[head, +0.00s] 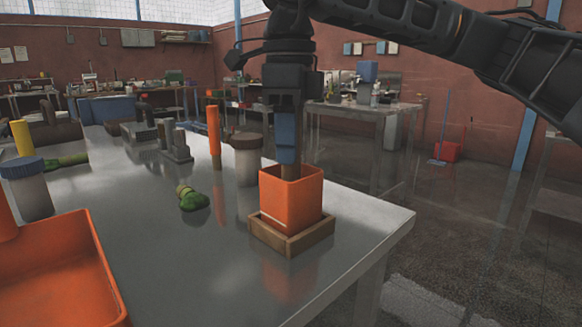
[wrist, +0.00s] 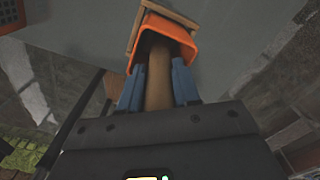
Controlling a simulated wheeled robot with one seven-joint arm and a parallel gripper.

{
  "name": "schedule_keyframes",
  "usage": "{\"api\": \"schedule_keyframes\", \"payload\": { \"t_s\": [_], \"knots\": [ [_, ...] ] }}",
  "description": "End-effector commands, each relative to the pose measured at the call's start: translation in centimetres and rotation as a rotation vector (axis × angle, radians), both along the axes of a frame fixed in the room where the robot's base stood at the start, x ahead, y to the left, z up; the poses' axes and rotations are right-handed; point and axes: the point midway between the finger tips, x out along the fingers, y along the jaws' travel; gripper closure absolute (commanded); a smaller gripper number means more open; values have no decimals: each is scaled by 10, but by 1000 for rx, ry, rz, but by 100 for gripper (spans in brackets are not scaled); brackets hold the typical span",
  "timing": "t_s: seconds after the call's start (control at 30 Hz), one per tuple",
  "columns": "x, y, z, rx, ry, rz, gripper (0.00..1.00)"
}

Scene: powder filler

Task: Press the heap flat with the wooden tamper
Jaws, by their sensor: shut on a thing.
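My gripper (head: 287,160) points straight down over the orange square container (head: 290,203). Its blue fingers are shut on the brown wooden tamper (head: 290,171), whose lower part goes down inside the container. In the wrist view the tamper (wrist: 157,88) runs between the two blue fingers (wrist: 158,85) into the orange container (wrist: 172,27). The container stands upright in a shallow wooden frame (head: 292,240) near the table's right corner. The heap is hidden inside the container, so I cannot tell whether the tamper touches it.
A jar with a brown lid (head: 247,160) stands just behind the container. A green object (head: 192,199) lies to its left, and an orange upright cylinder (head: 214,137) stands farther back. An orange tray (head: 60,268) is at front left. The middle of the metal table (head: 185,255) is clear.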

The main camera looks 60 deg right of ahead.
Motion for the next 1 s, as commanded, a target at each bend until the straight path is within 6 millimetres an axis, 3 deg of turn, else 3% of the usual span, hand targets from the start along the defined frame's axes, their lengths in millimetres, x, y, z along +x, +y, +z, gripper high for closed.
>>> {"api": "schedule_keyframes", "payload": {
  "t_s": [1.0],
  "knots": [
    [0, 0, 67, -1, -1, 0, 95]
  ]
}}
